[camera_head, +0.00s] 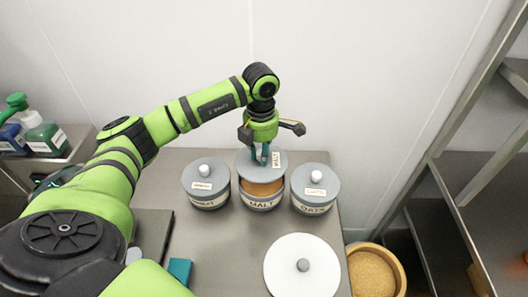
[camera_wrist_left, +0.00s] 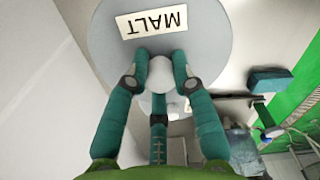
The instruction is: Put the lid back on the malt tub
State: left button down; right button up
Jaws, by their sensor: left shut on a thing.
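The malt tub (camera_head: 261,201) stands in the middle of a row of three tubs. Its brown contents show at the front of its opening. The grey malt lid (camera_head: 243,163) is over the back part of the tub, off to the rear and apparently raised or tilted. My left gripper (camera_head: 261,158) comes down from above and is shut on the lid's knob. In the left wrist view, its fingers close around the pale knob (camera_wrist_left: 161,75) of the lid (camera_wrist_left: 210,35), which bears a MALT label (camera_wrist_left: 152,21). Whether the lid touches the tub's rim I cannot tell. My right gripper is not in view.
Lidded tubs stand close on the left (camera_head: 206,184) and right (camera_head: 316,189), the right one labelled OATS. A white round lid or disc (camera_head: 301,267) with a grey knob lies in front. A wooden round container (camera_head: 375,270) is at lower right. A wall rises behind.

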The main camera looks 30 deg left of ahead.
pick_arm(q)
jog(key=shift+s+d+f+b, duration=0.2)
jog(key=shift+f+b, duration=0.15)
jog(key=shift+f, duration=0.25)
notch_tip(320, 180, down, 4)
jog(key=shift+w+a+r+b, duration=0.15)
jog(key=shift+r+b, duration=0.1)
jog(key=shift+b, duration=0.85)
jog(key=shift+f+b, duration=0.6)
jog(key=shift+f, duration=0.1)
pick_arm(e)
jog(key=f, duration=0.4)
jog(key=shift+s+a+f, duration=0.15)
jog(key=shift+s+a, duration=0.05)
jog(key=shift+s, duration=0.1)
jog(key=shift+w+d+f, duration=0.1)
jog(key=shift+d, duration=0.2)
pick_arm(q)
jog(key=shift+f+b, duration=0.15)
jog(key=shift+b, duration=0.5)
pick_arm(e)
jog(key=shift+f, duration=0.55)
